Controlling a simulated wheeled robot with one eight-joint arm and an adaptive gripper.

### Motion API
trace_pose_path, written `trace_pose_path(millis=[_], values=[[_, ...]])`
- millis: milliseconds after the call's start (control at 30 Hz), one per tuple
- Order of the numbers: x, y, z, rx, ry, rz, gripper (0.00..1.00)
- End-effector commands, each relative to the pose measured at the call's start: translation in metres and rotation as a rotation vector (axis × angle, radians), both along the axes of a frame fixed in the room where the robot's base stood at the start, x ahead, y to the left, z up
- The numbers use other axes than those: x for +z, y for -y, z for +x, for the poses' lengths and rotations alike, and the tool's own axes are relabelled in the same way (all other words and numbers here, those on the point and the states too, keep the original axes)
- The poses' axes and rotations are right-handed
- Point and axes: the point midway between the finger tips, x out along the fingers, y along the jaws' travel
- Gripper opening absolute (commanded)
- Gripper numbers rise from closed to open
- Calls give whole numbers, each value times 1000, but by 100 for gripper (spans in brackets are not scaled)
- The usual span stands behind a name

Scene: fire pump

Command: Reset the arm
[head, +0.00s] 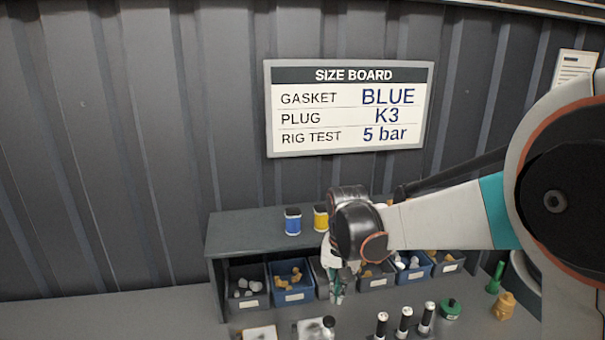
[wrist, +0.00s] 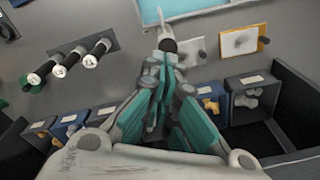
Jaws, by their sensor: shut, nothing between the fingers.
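My arm reaches in from the right in the head view, bent down at the wrist. My gripper (head: 337,297) hangs in front of the row of small bins, pointing down. In the wrist view my gripper (wrist: 165,50) is shut, its teal and grey fingers together with nothing between them. It is over the bench between the bins and the black-handled tools. My arm hides part of the shelf and some of the bins behind it.
A size board (head: 348,108) hangs on the wall. A blue canister (head: 292,221) and a yellow canister (head: 321,217) stand on the shelf (head: 245,232). Black-handled tools (head: 404,322), a green knob (head: 450,309) and an orange fitting (head: 504,305) stand in front. Bench at left is clear.

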Motion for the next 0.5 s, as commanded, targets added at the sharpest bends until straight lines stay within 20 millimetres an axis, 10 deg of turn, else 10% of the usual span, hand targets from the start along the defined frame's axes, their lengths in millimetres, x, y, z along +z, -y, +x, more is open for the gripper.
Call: trace_pose_path(millis=[500], values=[[39, 51, -81, 102, 207, 4, 0]])
